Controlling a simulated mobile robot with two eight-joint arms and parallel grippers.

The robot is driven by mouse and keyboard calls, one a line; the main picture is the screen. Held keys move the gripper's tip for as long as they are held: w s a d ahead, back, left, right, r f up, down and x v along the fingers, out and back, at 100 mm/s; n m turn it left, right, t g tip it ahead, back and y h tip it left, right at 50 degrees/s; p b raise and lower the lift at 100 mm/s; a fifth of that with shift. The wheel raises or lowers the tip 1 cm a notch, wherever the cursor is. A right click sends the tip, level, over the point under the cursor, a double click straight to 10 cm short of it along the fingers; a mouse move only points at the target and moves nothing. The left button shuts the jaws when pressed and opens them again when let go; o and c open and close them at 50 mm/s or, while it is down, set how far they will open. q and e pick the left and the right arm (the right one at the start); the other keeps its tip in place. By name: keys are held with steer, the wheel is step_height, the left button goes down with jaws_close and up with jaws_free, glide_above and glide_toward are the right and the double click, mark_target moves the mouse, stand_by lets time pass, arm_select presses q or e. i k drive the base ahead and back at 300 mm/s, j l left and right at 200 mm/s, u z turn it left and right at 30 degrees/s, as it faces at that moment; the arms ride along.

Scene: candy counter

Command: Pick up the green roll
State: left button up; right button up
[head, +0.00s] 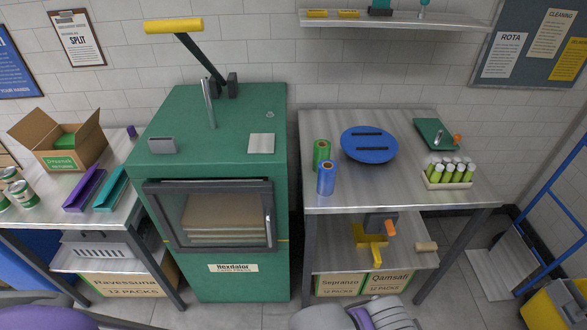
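The green roll (321,152) stands upright near the left edge of the right-hand metal table (400,190). A blue roll (326,179) stands upright just in front of it and hides a little of its lower part. I cannot tell whether the two rolls touch. Grey and purple parts of my own body show at the bottom edge, well below the tabletop. No gripper fingers can be made out, and nothing of mine is at the roll.
A blue disc with slots (369,144) lies right of the rolls. A rack of green tubes (450,174) and a green device (433,134) stand further right. The green machine (238,120) rises left of the table. The tabletop's front middle is clear.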

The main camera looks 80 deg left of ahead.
mark_target(321, 157)
steer(key=u, duration=2.4)
steer(key=i+l+u, duration=0.15)
steer(key=u, duration=0.25)
steer(key=i+l+u, duration=0.5)
steer(key=u, duration=0.25)
steer(key=i+l+u, duration=0.1)
steer(key=i, duration=0.15)
